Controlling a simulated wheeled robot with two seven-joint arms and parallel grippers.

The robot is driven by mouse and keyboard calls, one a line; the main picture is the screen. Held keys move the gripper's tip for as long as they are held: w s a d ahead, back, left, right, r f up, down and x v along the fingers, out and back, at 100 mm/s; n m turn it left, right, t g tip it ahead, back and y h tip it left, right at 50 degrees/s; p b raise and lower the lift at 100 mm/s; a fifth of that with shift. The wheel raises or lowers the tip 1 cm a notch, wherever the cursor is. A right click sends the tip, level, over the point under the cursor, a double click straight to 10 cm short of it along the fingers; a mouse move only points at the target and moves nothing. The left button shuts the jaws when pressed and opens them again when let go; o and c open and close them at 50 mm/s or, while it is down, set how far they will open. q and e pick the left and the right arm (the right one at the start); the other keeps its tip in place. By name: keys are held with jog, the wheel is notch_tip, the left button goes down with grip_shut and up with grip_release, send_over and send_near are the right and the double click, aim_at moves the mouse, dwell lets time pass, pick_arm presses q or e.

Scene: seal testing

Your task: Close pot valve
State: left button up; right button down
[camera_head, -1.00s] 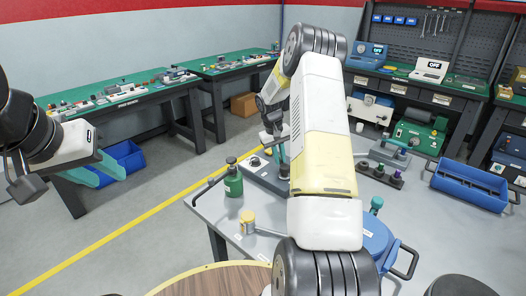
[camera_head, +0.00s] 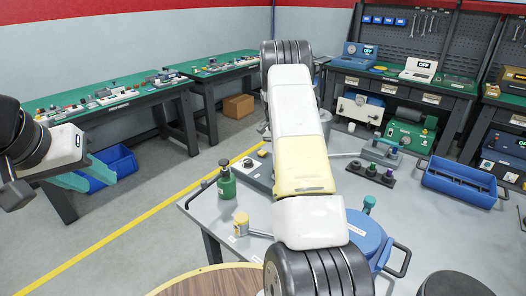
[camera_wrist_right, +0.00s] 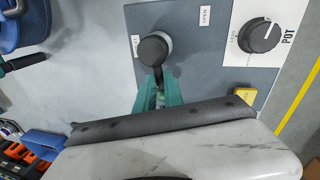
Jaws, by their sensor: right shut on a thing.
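The pot valve's black lever with a round knob (camera_wrist_right: 155,50) shows in the right wrist view, on a grey panel (camera_wrist_right: 190,60) with small labels, one at its left and one above right. My right gripper (camera_wrist_right: 160,88) has its green fingers closed around the lever just below the knob. In the head view my own right arm hides this gripper and the lever; part of the panel box (camera_head: 250,172) shows beside the arm. My left gripper (camera_head: 85,172) hangs at the far left in the head view, its teal fingers apart and empty, away from the table.
A black dial marked POT (camera_wrist_right: 259,36) and a yellow button (camera_wrist_right: 245,95) sit right of the lever. On the grey table (camera_head: 300,216) stand a green bottle (camera_head: 226,185), a yellow-topped item (camera_head: 241,222), a blue round lid (camera_head: 368,235) and a blue tray (camera_head: 460,184).

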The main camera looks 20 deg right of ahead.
jog(key=shift+s+d+m, duration=0.2)
jog(key=shift+s+m, duration=0.05)
jog(key=shift+m, duration=0.65)
jog(key=c, duration=1.5)
grip_release()
jog(key=shift+o, duration=0.2)
notch_tip(320, 180, up, 8)
jog(key=w, duration=0.1)
jog(key=shift+a+f, duration=0.2)
jog(key=shift+a, duration=0.15)
jog(key=shift+w, duration=0.1)
